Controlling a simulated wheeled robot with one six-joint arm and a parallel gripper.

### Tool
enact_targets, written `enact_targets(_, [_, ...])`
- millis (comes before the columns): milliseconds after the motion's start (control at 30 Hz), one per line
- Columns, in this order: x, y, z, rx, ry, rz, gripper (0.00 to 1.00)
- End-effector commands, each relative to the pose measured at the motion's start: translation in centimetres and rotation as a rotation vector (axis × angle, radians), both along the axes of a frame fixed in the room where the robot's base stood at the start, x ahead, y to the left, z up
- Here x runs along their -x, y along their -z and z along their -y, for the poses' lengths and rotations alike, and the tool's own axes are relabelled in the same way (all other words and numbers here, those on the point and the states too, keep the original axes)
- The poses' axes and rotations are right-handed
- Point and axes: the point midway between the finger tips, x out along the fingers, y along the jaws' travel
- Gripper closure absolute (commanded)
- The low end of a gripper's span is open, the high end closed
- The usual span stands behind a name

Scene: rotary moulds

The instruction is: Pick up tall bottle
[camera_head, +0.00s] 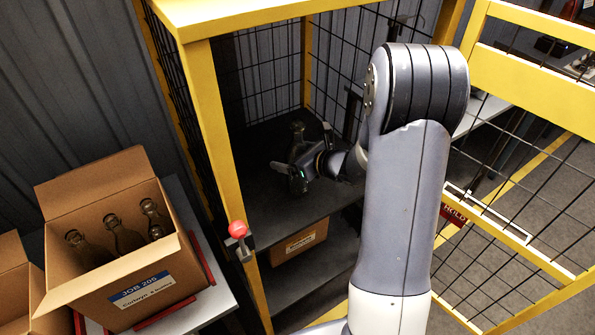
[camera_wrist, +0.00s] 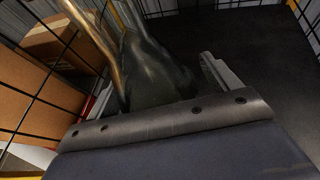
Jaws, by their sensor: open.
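A dark glass bottle (camera_head: 298,129) stands on the dark shelf (camera_head: 262,214) inside the yellow-framed cage. Its top shows just beyond my gripper (camera_head: 302,148), and my gripper hides much of its lower part. In the wrist view the dark, shiny bottle (camera_wrist: 155,70) fills the space ahead of my palm, with a grey finger on its right and another low on its left. My gripper is open, with the bottle between its fingers. I cannot tell whether either finger touches it.
An open cardboard box (camera_head: 150,284) with several bottles stands outside the cage at left. The yellow post (camera_head: 216,130) and mesh walls border the shelf closely. A brown box (camera_head: 300,243) sits on the lower level. A red knob (camera_head: 238,229) projects by the post.

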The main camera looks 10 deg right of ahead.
Motion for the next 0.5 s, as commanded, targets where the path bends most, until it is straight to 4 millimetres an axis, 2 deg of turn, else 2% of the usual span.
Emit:
enact_targets(67, [0.02, -0.01, 0.01, 0.0, 0.0, 0.0, 0.16])
enact_targets(500, [0.05, -0.02, 0.03, 0.0, 0.0, 0.0, 0.52])
